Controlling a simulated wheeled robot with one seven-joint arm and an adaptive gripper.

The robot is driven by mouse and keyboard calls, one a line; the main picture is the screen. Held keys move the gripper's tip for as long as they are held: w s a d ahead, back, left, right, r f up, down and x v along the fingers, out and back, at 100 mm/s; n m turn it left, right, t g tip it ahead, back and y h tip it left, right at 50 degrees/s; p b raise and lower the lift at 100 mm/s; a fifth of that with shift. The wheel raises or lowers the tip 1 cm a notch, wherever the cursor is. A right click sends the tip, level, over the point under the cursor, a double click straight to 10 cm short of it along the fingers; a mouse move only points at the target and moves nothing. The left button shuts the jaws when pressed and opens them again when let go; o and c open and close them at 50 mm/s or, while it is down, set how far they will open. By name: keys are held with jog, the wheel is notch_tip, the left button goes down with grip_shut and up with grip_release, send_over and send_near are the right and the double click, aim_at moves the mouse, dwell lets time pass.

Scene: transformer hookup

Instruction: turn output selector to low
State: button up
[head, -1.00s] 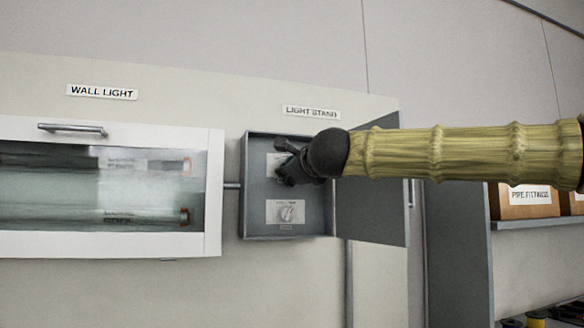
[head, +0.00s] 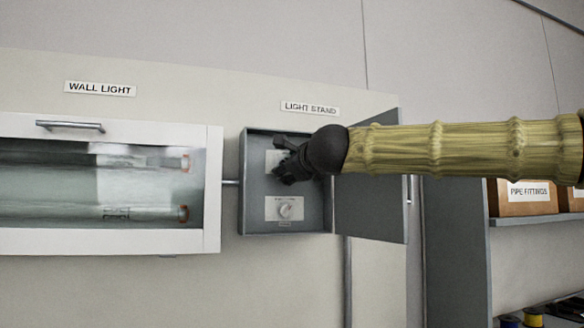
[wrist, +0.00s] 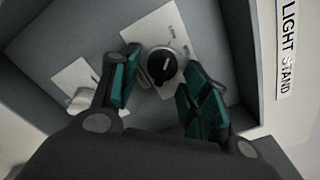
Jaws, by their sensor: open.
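The open grey light stand box (head: 246,205) on the wall holds two pale plates, one above the other, each with a knob. My gripper (head: 284,160) reaches in from the right at the upper plate (head: 273,158) and hides its knob. The wrist view shows a round black knob (wrist: 164,67) with a pale pointer line on that plate (wrist: 148,33). It sits between my open fingers (wrist: 160,80); I cannot tell whether they touch it. The lower knob (head: 285,211) is white and uncovered; it also shows at left in the wrist view (wrist: 82,101). The plate lettering is too small to read.
The box door (head: 370,205) stands open to the right under my arm. A glass-fronted wall light case (head: 213,190) with two tubes is at left. Shelves with a pipe fittings box (head: 522,199) are at right.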

jog(key=v, duration=1.2)
dwell(0.4)
